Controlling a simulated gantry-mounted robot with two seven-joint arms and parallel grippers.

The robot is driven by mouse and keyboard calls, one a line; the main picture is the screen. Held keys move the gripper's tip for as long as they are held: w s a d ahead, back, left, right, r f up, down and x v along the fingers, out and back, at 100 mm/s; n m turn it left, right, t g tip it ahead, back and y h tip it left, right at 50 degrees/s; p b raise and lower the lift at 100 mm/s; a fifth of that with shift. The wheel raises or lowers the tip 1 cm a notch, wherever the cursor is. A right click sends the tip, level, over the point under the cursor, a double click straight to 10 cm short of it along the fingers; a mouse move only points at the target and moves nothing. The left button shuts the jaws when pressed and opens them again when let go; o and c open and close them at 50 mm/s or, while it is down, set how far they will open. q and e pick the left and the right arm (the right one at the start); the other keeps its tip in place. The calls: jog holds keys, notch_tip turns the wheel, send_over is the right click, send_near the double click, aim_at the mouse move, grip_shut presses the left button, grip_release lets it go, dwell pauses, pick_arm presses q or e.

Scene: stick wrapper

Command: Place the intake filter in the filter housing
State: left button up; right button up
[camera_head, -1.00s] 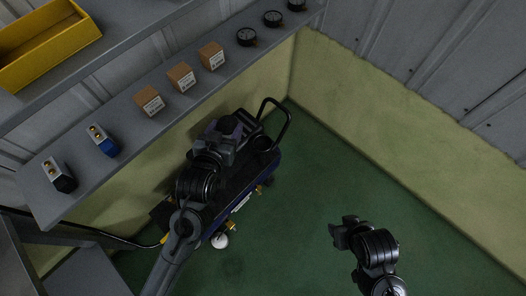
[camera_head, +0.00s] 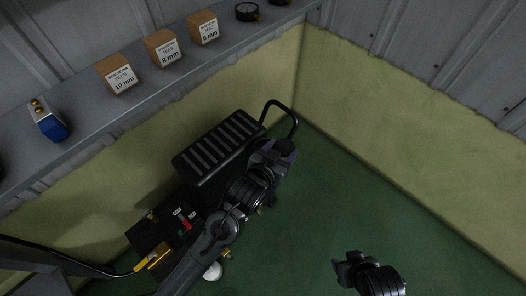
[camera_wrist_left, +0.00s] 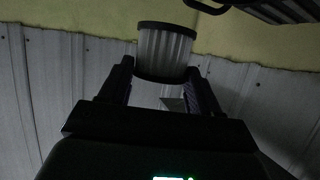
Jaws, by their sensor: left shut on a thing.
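The intake filter (camera_wrist_left: 166,50) is a pale pleated cylinder with black end rings. In the left wrist view it sits between the two fingers of my left gripper (camera_wrist_left: 163,76), which is shut on it. In the head view my left gripper (camera_head: 281,150) is above the right end of the compressor (camera_head: 220,146), near its handle. I cannot make out the filter housing; my arm covers part of the compressor. My right gripper (camera_head: 345,266) is at the lower right above the floor, apart from everything; its jaw opening is too small to tell.
A grey shelf (camera_head: 82,112) along the wall holds cardboard boxes (camera_head: 118,73), a blue-based part (camera_head: 48,120) and gauges (camera_head: 247,11). The compressor's black handle (camera_head: 285,112) stands up by the corner. The green floor (camera_head: 370,190) to the right is clear.

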pick_arm(q)
jog(key=w+a+f+b, duration=0.1)
jog(key=w, duration=0.1)
jog(key=w+a+f+b, duration=0.1)
jog(key=w+a+f, duration=0.1)
jog(key=w+a+f+b, duration=0.1)
jog(key=w+a+f, duration=0.1)
jog(key=w, duration=0.1)
jog(key=shift+a+f+b, duration=0.1)
jog(key=shift+a+b, duration=0.15)
jog(key=shift+b, duration=0.15)
notch_tip(320, 180, down, 4)
jog(key=b, duration=0.3)
jog(key=shift+f, duration=0.1)
jog(key=o, duration=1.1)
jog(key=shift+c, duration=0.2)
